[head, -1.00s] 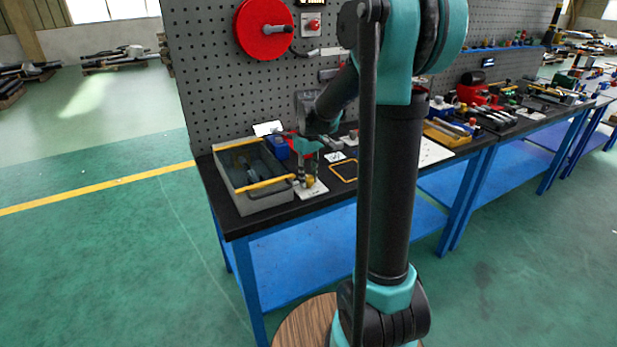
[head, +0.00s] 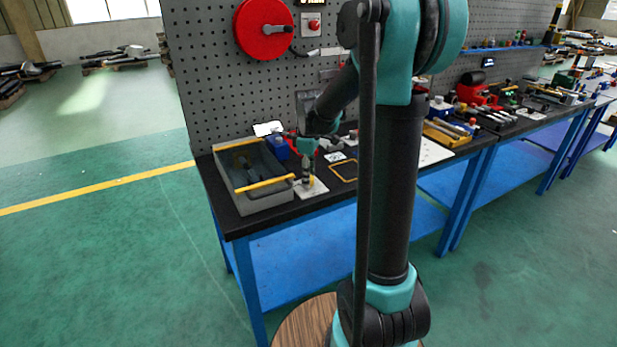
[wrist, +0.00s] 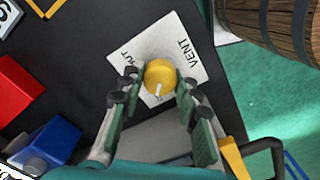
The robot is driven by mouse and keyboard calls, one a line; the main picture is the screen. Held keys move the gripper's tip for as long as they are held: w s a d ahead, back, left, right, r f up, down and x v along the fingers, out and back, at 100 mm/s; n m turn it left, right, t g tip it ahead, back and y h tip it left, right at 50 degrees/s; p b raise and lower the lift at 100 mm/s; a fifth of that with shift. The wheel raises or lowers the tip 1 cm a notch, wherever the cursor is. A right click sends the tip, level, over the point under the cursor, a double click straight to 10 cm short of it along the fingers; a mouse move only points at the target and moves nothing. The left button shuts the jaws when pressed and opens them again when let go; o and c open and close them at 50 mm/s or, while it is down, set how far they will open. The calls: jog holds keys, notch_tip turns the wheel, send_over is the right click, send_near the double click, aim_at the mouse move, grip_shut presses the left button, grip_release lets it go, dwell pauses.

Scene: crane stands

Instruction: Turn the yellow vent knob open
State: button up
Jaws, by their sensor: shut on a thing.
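The yellow vent knob (wrist: 160,76) sits on a white plate (wrist: 185,30) printed with "VENT" and a second word that is partly covered. A white pointer mark on the knob points toward the bottom of the wrist view. My gripper (wrist: 157,90) is shut on the knob, one finger on each side of it. In the head view my gripper (head: 307,175) reaches down to the white plate (head: 312,189) on the black bench top. The knob is mostly hidden behind the fingers there.
A grey tray with yellow handles (head: 232,188) stands just left of my gripper. A blue block (wrist: 50,146) and a red block (wrist: 17,88) lie nearby. A brown barrel-like thing (wrist: 272,20) shows at the wrist view's upper right. A pegboard (head: 210,75) rises behind.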

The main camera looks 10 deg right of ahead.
dwell(0.4)
jog(key=o, duration=1.2)
jog(key=shift+c, duration=0.2)
jog(key=shift+r, duration=0.1)
notch_tip(320, 180, up, 12)
jog(key=s+d+f+m+t, duration=0.2)
jog(key=s+f+m, duration=0.4)
jog(key=s+f, duration=0.3)
jog(key=s+d+f+m+t, duration=0.2)
jog(key=s+f+m, duration=0.4)
jog(key=s+f, duration=0.4)
jog(key=s, duration=0.3)
jog(key=shift+m, duration=0.4)
